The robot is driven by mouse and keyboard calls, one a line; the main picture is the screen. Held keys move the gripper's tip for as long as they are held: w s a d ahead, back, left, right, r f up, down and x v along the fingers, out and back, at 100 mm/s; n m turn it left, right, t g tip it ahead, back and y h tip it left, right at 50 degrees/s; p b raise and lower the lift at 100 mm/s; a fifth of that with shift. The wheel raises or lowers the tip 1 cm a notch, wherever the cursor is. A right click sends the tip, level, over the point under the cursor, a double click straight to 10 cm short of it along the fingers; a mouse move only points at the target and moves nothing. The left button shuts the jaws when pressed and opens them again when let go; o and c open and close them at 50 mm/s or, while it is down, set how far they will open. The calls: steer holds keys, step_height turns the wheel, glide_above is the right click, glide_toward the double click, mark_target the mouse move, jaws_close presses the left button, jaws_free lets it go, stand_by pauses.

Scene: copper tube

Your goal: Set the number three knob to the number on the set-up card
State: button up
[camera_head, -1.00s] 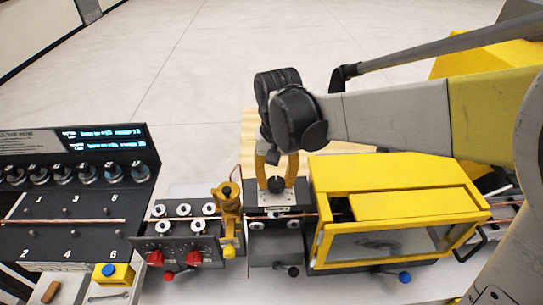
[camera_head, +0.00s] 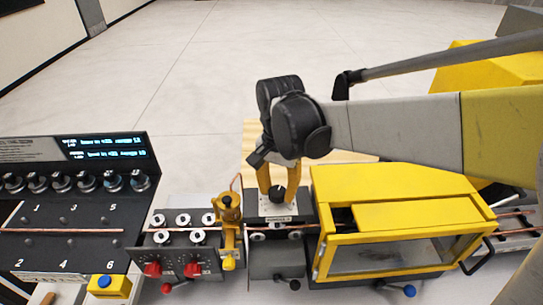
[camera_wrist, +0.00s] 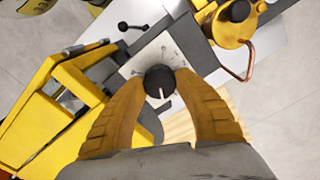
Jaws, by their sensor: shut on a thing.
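A black round knob (camera_head: 277,194) stands on a pale plate (camera_head: 275,211) on a dark block left of the yellow guarded machine. My gripper (camera_head: 278,188) has its two yellow fingers closed around this knob from above. In the wrist view the knob (camera_wrist: 159,81) sits between the fingertips (camera_wrist: 160,82). A white pointer line on its top points down the picture, toward my palm. The plate (camera_wrist: 150,57) has small marks around the knob, too small to read. The plate's label is also unreadable. I cannot pick out the set-up card for certain.
A yellow guarded machine (camera_head: 400,190) stands close on the right. A yellow fitting (camera_head: 228,210) and a block with rollers and red knobs (camera_head: 185,265) stand on the left. A dark panel (camera_head: 105,148) with lit lines is farther left. Copper tube (camera_head: 80,231) runs along the line.

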mark_target(278, 190)
steer(key=o, duration=1.2)
step_height(278, 190, up, 12)
